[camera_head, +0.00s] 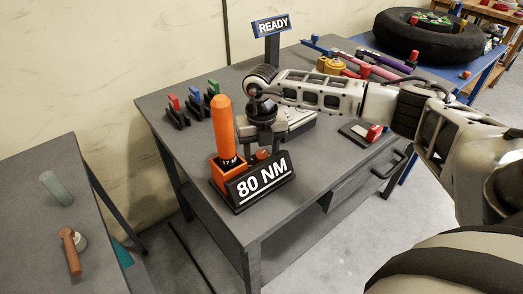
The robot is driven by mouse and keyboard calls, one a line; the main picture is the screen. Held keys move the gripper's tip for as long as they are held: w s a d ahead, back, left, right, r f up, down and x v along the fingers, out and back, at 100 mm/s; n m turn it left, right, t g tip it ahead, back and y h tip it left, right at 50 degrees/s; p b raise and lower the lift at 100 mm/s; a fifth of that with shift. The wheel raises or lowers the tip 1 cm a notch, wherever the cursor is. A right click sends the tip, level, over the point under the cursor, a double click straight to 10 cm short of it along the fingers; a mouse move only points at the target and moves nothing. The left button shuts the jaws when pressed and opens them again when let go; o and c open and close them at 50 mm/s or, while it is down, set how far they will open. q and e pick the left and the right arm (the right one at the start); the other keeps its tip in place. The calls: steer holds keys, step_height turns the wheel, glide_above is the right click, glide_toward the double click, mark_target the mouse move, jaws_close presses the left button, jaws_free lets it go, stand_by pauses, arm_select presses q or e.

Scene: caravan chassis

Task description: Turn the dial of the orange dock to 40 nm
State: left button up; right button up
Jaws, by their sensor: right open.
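The orange dock (222,178) stands at the left front of the grey workbench. An orange cylinder (226,128) stands upright in it, and its front sign (262,181) reads "80 NM". A small orange-red knob (263,154), apparently the dial, shows just behind the sign, to the right of the cylinder. My right gripper (259,143) points down just over the knob, open. Whether its fingers touch the knob cannot be told, as they are dark and partly hidden. My left gripper is not in view.
A "READY" sign (271,26) stands at the back of the bench. Red, blue and green-topped holders (194,104) stand behind the dock. A tire (428,35) lies on a blue table. Another grey table (30,215) is at left.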

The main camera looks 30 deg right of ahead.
steer(key=c, duration=1)
